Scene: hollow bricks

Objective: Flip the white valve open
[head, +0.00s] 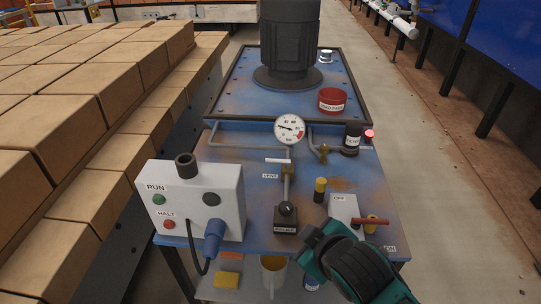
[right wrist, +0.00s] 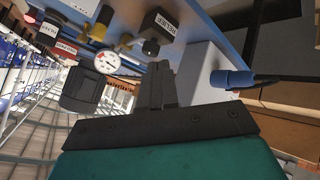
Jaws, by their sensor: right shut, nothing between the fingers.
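The white valve lever (head: 278,160) lies crosswise on the pipe just below the gauge in the head view. A brass valve body (head: 288,172) sits under it, beside a label reading VENT. I cannot clearly make out the white lever in the right wrist view. My right gripper (head: 312,234) is at the lower right, in front of the panel, below and to the right of the lever and apart from it. Its dark fingers (right wrist: 160,76) are shut and empty in the right wrist view. My left gripper is not in view.
A pressure gauge (head: 290,129) stands behind the lever. A black RELIEF block with a knob (head: 287,217) stands in front. A white RUN/HALT box (head: 196,198) is on the left. A red lever (head: 371,221) and a yellow-capped post (head: 319,190) are near my right gripper.

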